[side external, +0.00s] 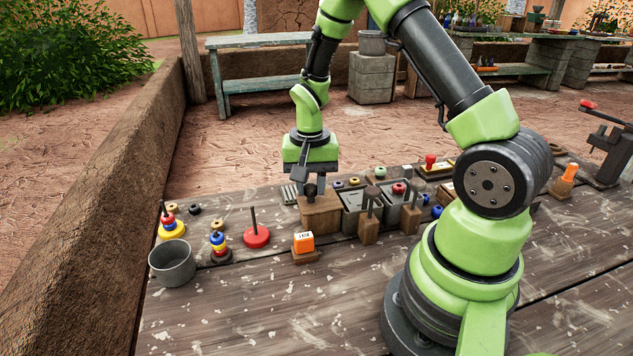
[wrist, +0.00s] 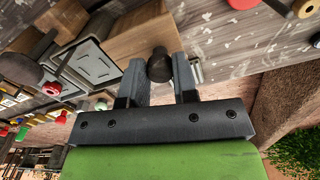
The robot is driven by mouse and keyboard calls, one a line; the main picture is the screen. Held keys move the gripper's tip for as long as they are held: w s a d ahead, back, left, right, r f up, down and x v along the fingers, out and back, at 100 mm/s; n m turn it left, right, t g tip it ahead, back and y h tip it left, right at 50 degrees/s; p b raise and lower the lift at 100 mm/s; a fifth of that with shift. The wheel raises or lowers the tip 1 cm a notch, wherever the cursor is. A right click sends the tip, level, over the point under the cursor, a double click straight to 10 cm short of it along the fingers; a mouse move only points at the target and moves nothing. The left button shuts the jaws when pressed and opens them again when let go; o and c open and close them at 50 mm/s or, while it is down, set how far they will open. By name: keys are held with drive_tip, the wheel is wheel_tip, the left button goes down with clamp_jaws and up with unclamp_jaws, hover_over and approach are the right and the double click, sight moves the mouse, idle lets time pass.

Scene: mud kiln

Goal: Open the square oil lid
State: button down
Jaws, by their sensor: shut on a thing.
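A square wooden box-like piece (side external: 321,216) stands on the table, left of the grey metal bins, with a dark round knob on top. I take it to be the square oil container with its lid. Its brown wood also shows at the top of the wrist view (wrist: 140,35). My gripper (side external: 310,188) points down over it and is shut on the dark knob (wrist: 159,66), with one finger on each side. I cannot make out a gap between lid and body; the gripper partly covers the top.
Grey metal bins (side external: 356,222) stand close on the right, with upright dark-topped wooden pieces (side external: 369,231) before them. An orange block on a wooden stand (side external: 304,244) is in front. Left are a red disc with a post (side external: 257,238), ring stacks (side external: 171,227) and a metal pot (side external: 172,264).

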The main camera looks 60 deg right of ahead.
sight(311, 186)
drive_tip(key=c, duration=0.9)
unclamp_jaws()
wheel_tip(311, 186, up, 9)
drive_tip(key=shift+r, duration=0.5)
drive_tip(key=s+a+r+n+t+y, duration=0.2)
drive_tip(key=s+a+r+n+t, duration=0.5)
drive_tip(key=s+a+r, duration=0.5)
drive_tip(key=shift+s+a+r+n, duration=0.35)
drive_tip(key=shift+s+a, duration=0.1)
drive_tip(key=shift+s, duration=0.45)
